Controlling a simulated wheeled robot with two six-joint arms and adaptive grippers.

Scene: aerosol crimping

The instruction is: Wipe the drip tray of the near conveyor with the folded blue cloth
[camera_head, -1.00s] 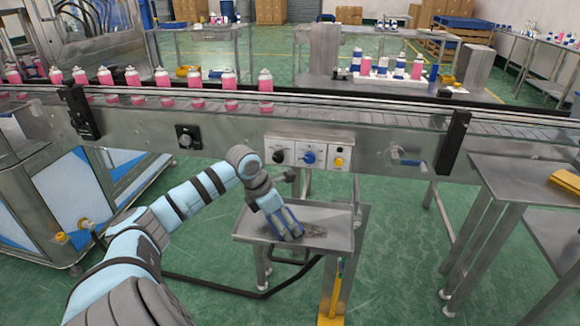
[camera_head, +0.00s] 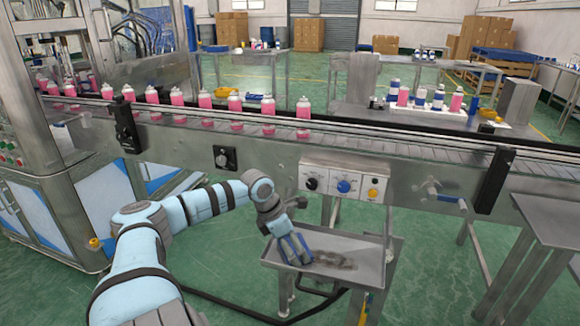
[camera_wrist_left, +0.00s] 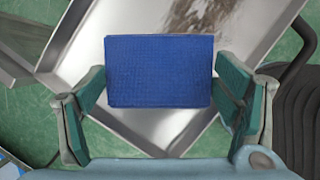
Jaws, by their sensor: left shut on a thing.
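The drip tray (camera_head: 368,268) is a shallow metal tray below the near conveyor (camera_head: 270,150). A dark brown smear (camera_head: 336,260) lies on its floor. My left gripper (camera_head: 300,254) is over the left part of the tray, left of the smear. In the left wrist view the folded blue cloth (camera_wrist_left: 160,72) sits between the fingers of my left gripper (camera_wrist_left: 160,95), which is shut on it. The smear (camera_wrist_left: 195,20) shows beyond the cloth there. I cannot tell whether the cloth touches the tray floor. My right gripper is not in view.
A control box (camera_head: 344,184) with knobs is on the conveyor side above the tray. Pink cans (camera_head: 235,103) stand in a row on the belt. A metal table (camera_head: 545,215) stands at the right.

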